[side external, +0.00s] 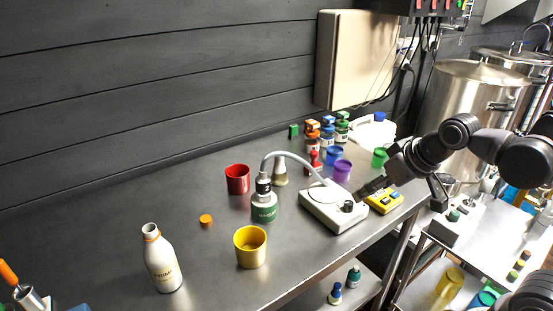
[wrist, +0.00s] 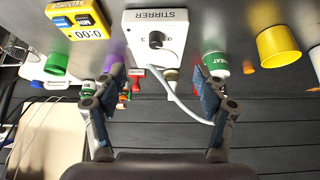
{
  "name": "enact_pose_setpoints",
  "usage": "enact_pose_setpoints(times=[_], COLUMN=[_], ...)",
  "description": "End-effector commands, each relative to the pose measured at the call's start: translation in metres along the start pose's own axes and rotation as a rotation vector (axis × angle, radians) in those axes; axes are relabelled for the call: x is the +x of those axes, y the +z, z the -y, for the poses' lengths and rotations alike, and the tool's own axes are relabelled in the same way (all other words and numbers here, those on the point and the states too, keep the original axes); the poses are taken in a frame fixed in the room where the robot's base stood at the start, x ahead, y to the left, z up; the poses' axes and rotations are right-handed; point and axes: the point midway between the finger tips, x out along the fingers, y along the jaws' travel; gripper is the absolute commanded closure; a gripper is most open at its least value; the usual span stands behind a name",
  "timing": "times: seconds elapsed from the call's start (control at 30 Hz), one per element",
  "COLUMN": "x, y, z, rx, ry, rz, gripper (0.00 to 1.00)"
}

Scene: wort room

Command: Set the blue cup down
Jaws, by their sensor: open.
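The blue cup (side external: 334,155) stands on the steel bench in the side external view, behind and slightly left of the purple cup (side external: 342,172). I cannot make out the blue cup in the wrist view. My gripper (side external: 372,187) is over the right end of the bench, near the stirrer and in front of the cups. In the wrist view my gripper (wrist: 155,88) has its fingers wide apart with nothing held between them. The purple cup (wrist: 116,54) shows there partly hidden by the left finger.
The white stirrer (side external: 333,207) and yellow timer (side external: 384,200) sit close to my gripper. A green cup (side external: 380,157) and several small bottles stand near the blue cup. A red cup (side external: 237,179), yellow cup (side external: 250,247) and white bottle (side external: 162,260) stand farther left. The bench's left part has clear room.

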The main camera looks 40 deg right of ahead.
Motion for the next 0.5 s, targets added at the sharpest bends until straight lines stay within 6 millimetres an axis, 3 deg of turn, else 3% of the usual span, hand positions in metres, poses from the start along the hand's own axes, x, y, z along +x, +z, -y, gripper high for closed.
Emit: enact_pose_setpoints(times=[0.1, 0.2, 0.5], x=[0.001, 0.003, 0.004], y=[0.028, 0.041, 0.047], z=[0.008, 0.011, 0.013], rx=[-0.026, -0.039, -0.045], ry=[-0.016, -0.024, -0.028], rz=[-0.019, -0.027, -0.033], gripper=[0.28, 0.28, 0.28])
